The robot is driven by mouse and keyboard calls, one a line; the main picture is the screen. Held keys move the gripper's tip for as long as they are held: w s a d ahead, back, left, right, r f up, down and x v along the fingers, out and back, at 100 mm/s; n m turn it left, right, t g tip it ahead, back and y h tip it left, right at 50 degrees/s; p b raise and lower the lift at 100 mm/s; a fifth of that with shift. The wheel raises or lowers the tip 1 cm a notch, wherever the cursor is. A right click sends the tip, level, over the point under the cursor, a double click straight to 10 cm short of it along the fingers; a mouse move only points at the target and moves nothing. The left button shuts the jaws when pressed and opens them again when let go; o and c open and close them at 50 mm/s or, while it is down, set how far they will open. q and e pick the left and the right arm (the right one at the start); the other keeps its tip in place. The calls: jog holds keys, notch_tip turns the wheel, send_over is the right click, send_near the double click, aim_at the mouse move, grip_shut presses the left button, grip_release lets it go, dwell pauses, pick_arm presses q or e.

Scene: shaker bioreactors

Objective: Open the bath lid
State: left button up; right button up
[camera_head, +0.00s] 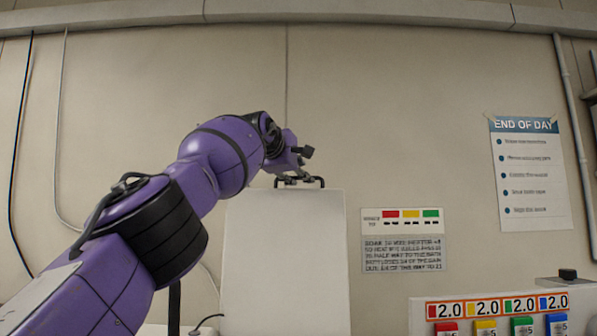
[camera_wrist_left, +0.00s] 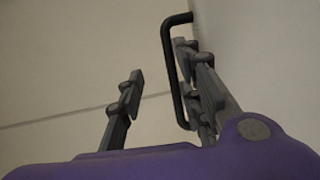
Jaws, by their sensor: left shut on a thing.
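The bath lid (camera_head: 285,262) is a plain white panel standing upright in the head view, with a black bar handle (camera_head: 320,181) on its top edge. My left gripper (camera_head: 297,168) is at that handle, at the end of the purple arm. In the left wrist view the handle (camera_wrist_left: 170,70) runs along the right-hand finger of the gripper (camera_wrist_left: 160,90), with the pale lid (camera_wrist_left: 270,60) behind on the right. The bath itself is not visible. My right gripper is out of view.
A control panel (camera_head: 480,310) with coloured 2.0 labels stands at the lower right. A printed notice (camera_head: 403,253) and an END OF DAY poster (camera_head: 530,175) are on the wall behind. The air above the lid is clear.

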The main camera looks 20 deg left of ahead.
pick_arm(q)
jog(key=shift+s+r, duration=0.15)
jog(key=shift+r, duration=0.15)
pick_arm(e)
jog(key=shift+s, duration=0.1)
